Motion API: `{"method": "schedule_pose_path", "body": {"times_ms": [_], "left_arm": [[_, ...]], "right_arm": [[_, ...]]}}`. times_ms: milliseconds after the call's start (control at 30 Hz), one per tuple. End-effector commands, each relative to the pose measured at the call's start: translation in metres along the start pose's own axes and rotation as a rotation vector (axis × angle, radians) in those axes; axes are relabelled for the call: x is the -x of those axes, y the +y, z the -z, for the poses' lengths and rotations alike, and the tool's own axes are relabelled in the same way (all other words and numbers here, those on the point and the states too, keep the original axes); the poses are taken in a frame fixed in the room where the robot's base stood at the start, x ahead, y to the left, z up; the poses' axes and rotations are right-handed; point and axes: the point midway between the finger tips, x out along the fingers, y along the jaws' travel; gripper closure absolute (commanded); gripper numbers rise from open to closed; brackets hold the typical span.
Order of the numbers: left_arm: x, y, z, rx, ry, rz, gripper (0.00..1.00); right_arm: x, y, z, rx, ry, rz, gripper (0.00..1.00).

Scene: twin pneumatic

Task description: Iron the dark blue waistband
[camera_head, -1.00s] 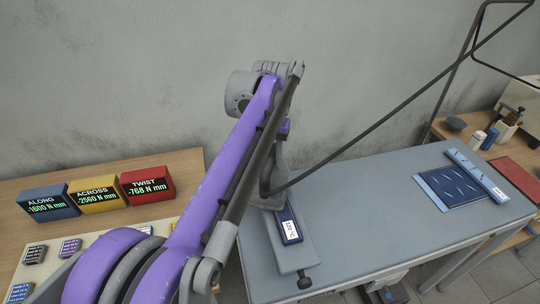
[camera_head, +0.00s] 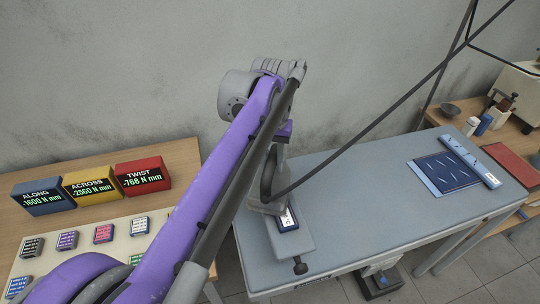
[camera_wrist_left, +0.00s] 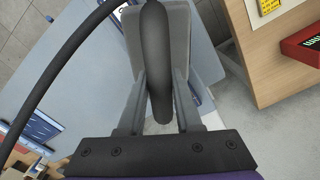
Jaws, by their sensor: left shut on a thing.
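The iron (camera_head: 266,204) is grey with a dark cord. It stands flat on the narrow pressing board and covers part of the dark blue waistband (camera_head: 289,222). The waistband's near end, with a white label, shows beside the iron. My left gripper (camera_wrist_left: 160,95) is shut on the iron's dark handle (camera_wrist_left: 157,50), with one finger on each side in the left wrist view. In the head view my purple arm hides much of the gripper and the board's far part. My right gripper is not in view.
The narrow board (camera_head: 293,248) lies on the left end of the blue-grey table (camera_head: 360,205). Three displays (camera_head: 142,176) stand on the left bench, reading -1600, -2560 and -768 N mm. The table's middle is clear.

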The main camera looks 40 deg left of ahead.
Motion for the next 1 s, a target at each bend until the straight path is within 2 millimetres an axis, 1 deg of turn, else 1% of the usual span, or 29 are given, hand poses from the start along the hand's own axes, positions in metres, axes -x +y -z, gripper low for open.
{"method": "schedule_pose_path", "body": {"times_ms": [133, 467, 900, 1000], "left_arm": [[0.002, 0.006, -0.010, -0.002, -0.001, -0.001, 1.00], [0.003, 0.010, -0.018, 0.000, 0.001, 0.000, 1.00], [0.000, 0.024, -0.043, -0.002, 0.001, 0.000, 1.00], [0.000, 0.025, -0.045, -0.001, 0.001, 0.000, 1.00]], "right_arm": [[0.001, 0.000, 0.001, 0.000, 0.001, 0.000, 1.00], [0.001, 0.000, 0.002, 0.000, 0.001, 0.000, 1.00], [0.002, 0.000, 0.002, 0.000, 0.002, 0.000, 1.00], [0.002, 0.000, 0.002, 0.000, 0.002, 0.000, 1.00]]}}
